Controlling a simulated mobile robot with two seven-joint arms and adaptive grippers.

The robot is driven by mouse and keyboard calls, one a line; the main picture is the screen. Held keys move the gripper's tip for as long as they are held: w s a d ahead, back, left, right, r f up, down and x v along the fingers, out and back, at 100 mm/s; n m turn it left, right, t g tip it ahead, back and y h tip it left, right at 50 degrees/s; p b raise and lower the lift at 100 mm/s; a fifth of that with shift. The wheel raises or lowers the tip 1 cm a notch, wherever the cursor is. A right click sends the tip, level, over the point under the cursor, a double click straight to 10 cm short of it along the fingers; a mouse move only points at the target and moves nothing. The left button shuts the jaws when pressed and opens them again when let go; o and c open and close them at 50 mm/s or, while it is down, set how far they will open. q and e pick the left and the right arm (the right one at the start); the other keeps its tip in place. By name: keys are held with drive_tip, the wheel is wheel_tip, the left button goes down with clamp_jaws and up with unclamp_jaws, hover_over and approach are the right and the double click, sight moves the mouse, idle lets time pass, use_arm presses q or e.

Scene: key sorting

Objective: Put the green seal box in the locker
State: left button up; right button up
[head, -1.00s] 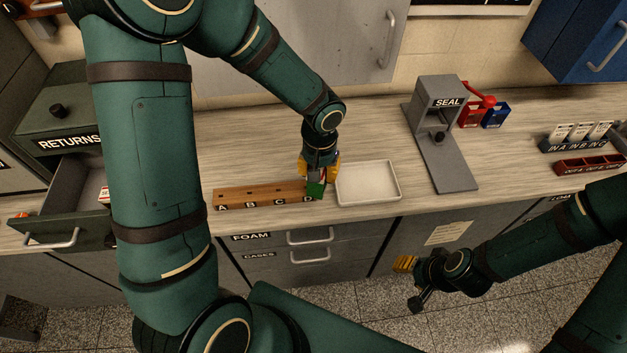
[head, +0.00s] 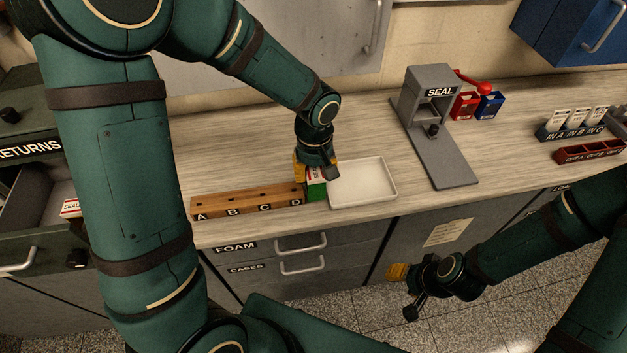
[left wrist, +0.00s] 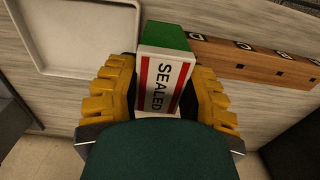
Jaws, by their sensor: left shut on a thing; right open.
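The green seal box (head: 316,191) has a white label with red stripes; "SEALED" reads on it in the left wrist view (left wrist: 165,80). My left gripper (head: 315,172) is shut on it, its yellow fingers on both sides. The box is at the D end of the wooden rack (head: 247,202), beside the white tray (head: 392,188). I cannot tell whether it touches the counter. My right gripper (head: 397,273) is open and empty, in front of the counter. A grey cabinet (head: 290,50) and a blue cabinet (head: 572,45) have closed doors; no locker label is readable on either.
A grey SEAL press (head: 440,135) with a red lever stands right of the tray, with red and blue boxes (head: 488,106) behind it. The RETURNS drawer (head: 40,225) is open at left, partly behind my left arm. The counter behind the rack is clear.

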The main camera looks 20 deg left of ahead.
use_arm(q)
drive_tip(key=shift+f+b, duration=0.35)
drive_tip(key=shift+f, duration=1.2)
drive_tip(key=shift+f, duration=0.2)
drive_tip(key=o, duration=1.1)
drive_tip(key=shift+c, duration=0.2)
drive_tip(key=shift+r, duration=0.2)
